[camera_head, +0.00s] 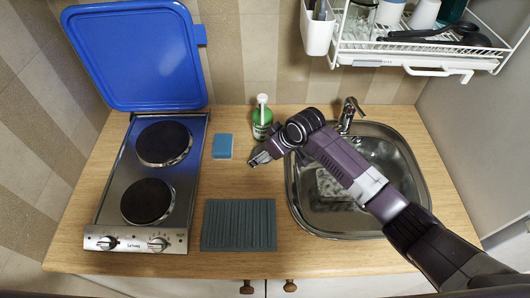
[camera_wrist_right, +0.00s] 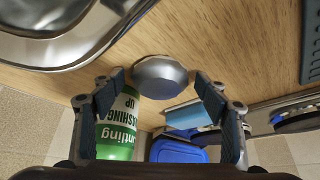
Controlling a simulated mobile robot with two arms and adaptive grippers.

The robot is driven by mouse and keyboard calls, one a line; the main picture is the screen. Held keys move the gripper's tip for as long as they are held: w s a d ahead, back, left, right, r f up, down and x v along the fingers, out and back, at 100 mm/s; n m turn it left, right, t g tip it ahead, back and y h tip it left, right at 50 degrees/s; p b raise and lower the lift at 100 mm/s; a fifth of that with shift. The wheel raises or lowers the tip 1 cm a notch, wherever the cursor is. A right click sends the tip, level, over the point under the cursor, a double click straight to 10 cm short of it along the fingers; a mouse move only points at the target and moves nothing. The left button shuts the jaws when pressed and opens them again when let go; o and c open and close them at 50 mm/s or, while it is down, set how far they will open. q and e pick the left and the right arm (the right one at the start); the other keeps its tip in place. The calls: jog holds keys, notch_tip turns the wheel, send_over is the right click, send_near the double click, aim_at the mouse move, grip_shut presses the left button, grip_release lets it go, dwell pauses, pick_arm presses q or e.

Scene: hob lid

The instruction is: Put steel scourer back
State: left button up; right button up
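The steel scourer appears to be the silvery, rounded lump (camera_wrist_right: 160,78) on the wooden worktop in the right wrist view. In the head view I cannot pick it out clearly from my fingertips. My right gripper (camera_head: 260,157) reaches in from the right, low over the worktop between the blue sponge (camera_head: 222,146) and the sink (camera_head: 372,222). My left gripper is not in view.
A green washing-up bottle (camera_head: 262,118) stands close behind my right gripper. The two-plate hob (camera_head: 186,190), its blue lid (camera_head: 135,55) raised, is at left. A ribbed grey mat (camera_head: 239,226) lies in front. A dish rack (camera_head: 400,48) hangs at upper right.

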jog(key=shift+r, duration=0.15)
jog(key=b+v, duration=0.1)
jog(key=v, duration=1.1)
jog(key=shift+b, duration=0.4)
jog(key=shift+s, duration=0.1)
